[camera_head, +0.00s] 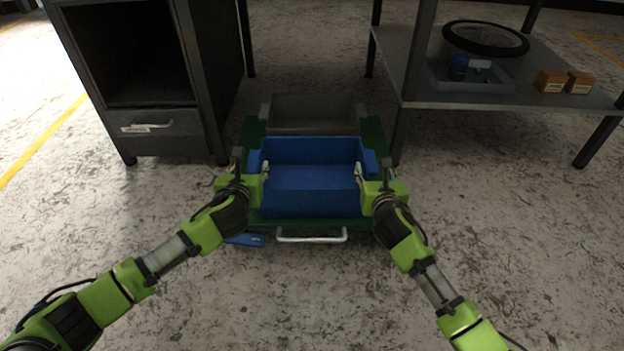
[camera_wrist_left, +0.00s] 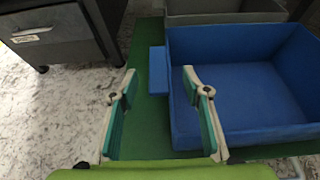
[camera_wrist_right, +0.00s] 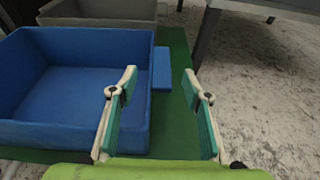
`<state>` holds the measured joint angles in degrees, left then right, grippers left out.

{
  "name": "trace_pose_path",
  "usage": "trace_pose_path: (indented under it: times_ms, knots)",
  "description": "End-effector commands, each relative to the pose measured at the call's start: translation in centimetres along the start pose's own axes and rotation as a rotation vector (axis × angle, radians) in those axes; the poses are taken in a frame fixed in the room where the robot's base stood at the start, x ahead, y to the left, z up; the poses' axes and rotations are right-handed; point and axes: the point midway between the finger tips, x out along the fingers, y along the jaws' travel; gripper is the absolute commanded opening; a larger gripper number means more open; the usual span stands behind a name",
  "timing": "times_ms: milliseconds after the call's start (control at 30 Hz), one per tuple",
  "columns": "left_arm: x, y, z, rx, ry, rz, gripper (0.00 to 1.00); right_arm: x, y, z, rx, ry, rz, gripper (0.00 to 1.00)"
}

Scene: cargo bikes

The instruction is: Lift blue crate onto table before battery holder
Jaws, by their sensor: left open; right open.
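The blue crate (camera_head: 312,150) is empty and sits on a green cart or platform (camera_head: 372,135) low near the floor. It has a side handle on each side; the left handle shows in the left wrist view (camera_wrist_left: 157,70) and the right one in the right wrist view (camera_wrist_right: 162,68). My left gripper (camera_head: 252,168) is open at the crate's left side, its right finger overlapping the crate wall in the left wrist view. My right gripper (camera_head: 370,170) is open at the right side, its left finger overlapping the wall. Contact cannot be told. I cannot identify a battery holder.
A grey crate (camera_head: 313,112) stands behind the blue one on the cart. A dark cabinet (camera_head: 160,122) stands left. A metal shelf table (camera_head: 430,98) at right bears a grey tray (camera_head: 500,84), a wheel (camera_head: 486,38) and small boxes (camera_head: 550,81).

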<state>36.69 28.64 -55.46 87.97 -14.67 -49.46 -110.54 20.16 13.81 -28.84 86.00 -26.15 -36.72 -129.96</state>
Motion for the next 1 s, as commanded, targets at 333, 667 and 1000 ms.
trace_pose_path:
  times_ms: [333,667,1000]
  knots:
    - [4.2,0.0,0.1,-0.001,0.000,0.002,0.44,4.2,0.0,0.1,0.001,0.000,-0.002,0.44]
    - [5.4,0.0,0.0,0.000,-0.001,0.000,0.44,5.4,0.1,0.1,0.000,-0.001,0.001,0.44]
    - [5.4,0.0,0.0,0.000,0.000,0.000,0.15,5.4,0.0,0.0,0.000,0.000,0.000,0.16]
